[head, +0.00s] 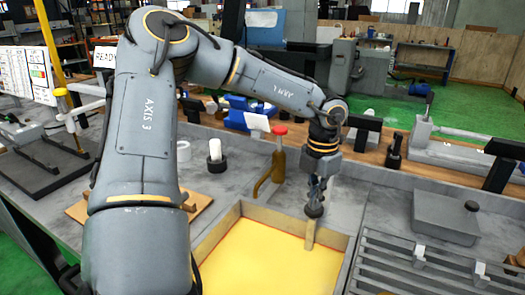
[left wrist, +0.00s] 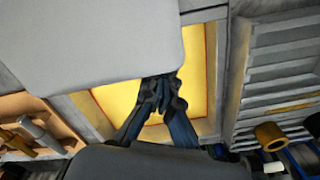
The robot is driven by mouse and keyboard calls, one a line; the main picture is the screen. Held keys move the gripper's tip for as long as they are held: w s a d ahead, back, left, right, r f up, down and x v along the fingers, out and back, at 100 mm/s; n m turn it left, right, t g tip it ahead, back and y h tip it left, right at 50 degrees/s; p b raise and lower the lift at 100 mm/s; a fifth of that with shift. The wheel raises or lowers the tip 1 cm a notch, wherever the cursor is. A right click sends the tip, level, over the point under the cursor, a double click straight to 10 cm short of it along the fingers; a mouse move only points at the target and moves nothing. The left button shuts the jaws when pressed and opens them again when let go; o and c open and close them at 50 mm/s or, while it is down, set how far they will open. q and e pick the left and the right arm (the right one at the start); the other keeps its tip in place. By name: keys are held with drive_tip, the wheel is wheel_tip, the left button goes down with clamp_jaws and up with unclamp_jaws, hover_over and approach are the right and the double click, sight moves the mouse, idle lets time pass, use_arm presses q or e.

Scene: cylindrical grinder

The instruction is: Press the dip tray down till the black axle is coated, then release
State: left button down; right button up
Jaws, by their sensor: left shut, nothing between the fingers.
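The dip tray (head: 275,218) is a shallow tan-rimmed tray with a yellow bath, in the lower middle of the head view. It also fills the middle of the left wrist view (left wrist: 217,70). A short tan tab (head: 310,236) stands at its back right rim. My left gripper (head: 314,208) points down right above this tab, fingers together and empty; I cannot tell whether they touch it. In the left wrist view its fingers (left wrist: 160,95) lie over the yellow bath. I cannot make out the black axle for certain. My right gripper is out of view.
A brown pump with a red knob (head: 280,131) stands behind the tray. A slatted rack (head: 430,270) lies to its right, with a grey lidded box (head: 445,218) behind. A white cylinder in a black holder (head: 216,156) stands at the back left. My arm hides part of the bench.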

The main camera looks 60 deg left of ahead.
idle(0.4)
use_arm(q)
wheel_tip(320, 180, up, 20)
drive_tip(key=p, duration=1.1)
drive_tip(key=shift+p, duration=0.4)
idle(1.8)
idle(0.5)
